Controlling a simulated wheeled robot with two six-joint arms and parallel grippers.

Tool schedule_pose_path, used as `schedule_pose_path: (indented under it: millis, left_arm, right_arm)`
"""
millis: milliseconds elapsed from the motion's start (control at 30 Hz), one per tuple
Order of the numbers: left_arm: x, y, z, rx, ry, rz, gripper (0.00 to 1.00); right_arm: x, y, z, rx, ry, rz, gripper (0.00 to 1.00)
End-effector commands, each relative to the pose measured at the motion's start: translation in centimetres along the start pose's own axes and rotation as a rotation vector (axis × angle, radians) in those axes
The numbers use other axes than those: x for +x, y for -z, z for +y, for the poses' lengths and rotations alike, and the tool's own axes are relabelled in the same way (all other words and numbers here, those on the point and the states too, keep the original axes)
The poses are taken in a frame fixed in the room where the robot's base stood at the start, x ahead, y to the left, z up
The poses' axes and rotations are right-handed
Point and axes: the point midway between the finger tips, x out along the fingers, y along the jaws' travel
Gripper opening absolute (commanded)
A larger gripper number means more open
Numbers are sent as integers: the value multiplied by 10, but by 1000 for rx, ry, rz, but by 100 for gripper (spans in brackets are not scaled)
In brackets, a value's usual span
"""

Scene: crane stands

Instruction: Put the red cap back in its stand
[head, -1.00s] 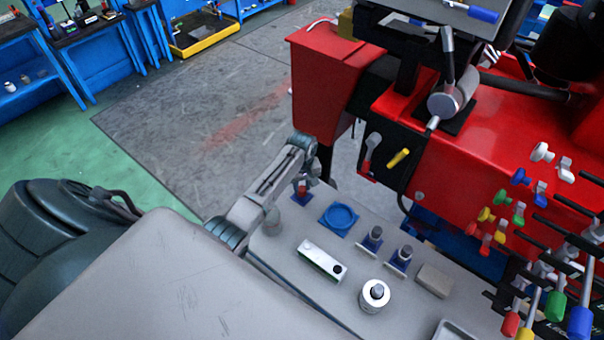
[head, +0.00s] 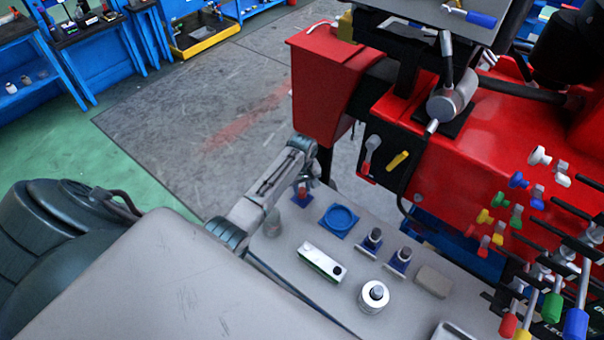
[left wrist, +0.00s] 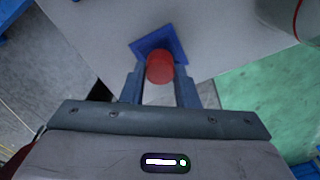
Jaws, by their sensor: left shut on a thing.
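The red cap (left wrist: 160,68) is between the two fingers of my left gripper (left wrist: 160,88) in the left wrist view. The gripper is shut on it. The blue square stand (left wrist: 176,47) lies directly behind the cap in that view, and the cap overlaps its near part. In the head view my left gripper (head: 310,183) is at the far left end of the grey table, with the red cap (head: 302,190) low at its fingers. The blue stand (head: 301,201) is just below the cap there. I cannot tell whether the cap is seated in it. My right gripper is out of view.
On the grey table (head: 290,262) are a blue round dish (head: 341,219), two grey knobs on blue bases (head: 373,238), a white box (head: 322,261), and a white round weight (head: 373,297). A red machine (head: 490,130) with coloured levers stands behind and right.

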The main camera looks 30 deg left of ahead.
Motion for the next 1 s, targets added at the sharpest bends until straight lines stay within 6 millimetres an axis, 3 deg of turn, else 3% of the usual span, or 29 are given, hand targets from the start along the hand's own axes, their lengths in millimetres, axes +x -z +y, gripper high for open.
schedule_pose_path:
  millis: [367,767,800,900,1000]
  left_arm:
    - [2,0,0,1,0,0,0]
    - [16,0,0,1,0,0,0]
    - [16,0,0,1,0,0,31]
    - [15,0,0,1,0,0,51]
    - [16,0,0,1,0,0,53]
  right_arm:
    - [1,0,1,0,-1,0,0]
    - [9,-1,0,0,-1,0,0]
    - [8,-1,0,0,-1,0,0]
    - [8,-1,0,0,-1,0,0]
    - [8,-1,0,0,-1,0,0]
